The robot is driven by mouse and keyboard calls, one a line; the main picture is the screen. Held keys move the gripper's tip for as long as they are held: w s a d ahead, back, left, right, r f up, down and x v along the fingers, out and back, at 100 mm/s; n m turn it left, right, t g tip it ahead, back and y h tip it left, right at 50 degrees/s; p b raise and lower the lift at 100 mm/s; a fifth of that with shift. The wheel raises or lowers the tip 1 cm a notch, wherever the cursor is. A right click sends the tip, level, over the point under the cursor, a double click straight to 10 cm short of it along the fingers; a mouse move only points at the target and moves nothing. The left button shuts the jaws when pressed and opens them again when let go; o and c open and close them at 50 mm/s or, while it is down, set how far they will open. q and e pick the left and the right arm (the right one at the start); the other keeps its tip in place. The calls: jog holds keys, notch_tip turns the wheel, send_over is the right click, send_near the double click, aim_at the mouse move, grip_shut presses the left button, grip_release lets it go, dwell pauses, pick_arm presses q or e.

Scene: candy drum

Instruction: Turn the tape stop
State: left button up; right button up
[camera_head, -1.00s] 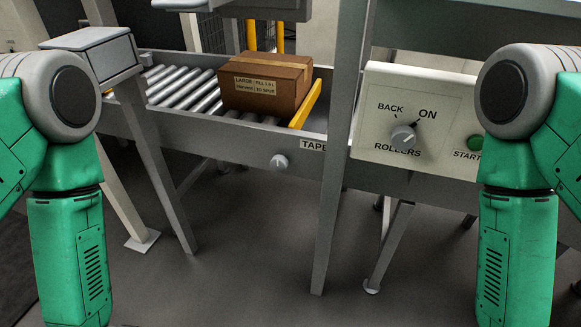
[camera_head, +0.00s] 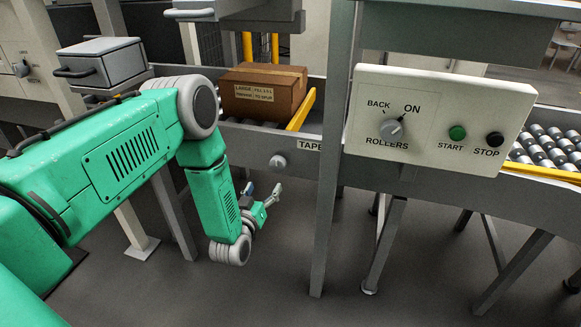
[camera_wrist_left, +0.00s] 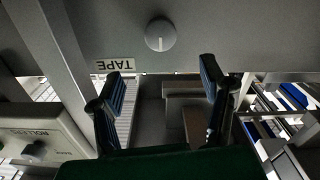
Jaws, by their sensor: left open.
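The tape stop knob (camera_head: 278,162) is a round grey knob on the conveyor's side rail, left of the TAPE label (camera_head: 310,146). It also shows in the left wrist view (camera_wrist_left: 160,35), with the label upside down beside it. My left gripper (camera_head: 263,190) is below the knob in the head view, apart from it. In the left wrist view its two dark fingers (camera_wrist_left: 165,80) are spread and empty, with the knob beyond them. A yellow bar (camera_head: 302,110) stands slanted against the cardboard box (camera_head: 262,92). My right gripper is not in view.
A control panel (camera_head: 430,115) with a ROLLERS knob (camera_head: 391,130), a green START button (camera_head: 457,133) and a black STOP button (camera_head: 495,139) is right of an upright post (camera_head: 330,200). The floor below is open between the stand legs.

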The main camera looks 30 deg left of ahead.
aim_at(276, 166)
pick_arm(q)
jog(key=b+x, duration=0.3)
jog(key=x, duration=0.9)
jog(key=shift+w+a, duration=0.1)
jog(key=shift+w, duration=0.1)
jog(key=c, duration=1.2)
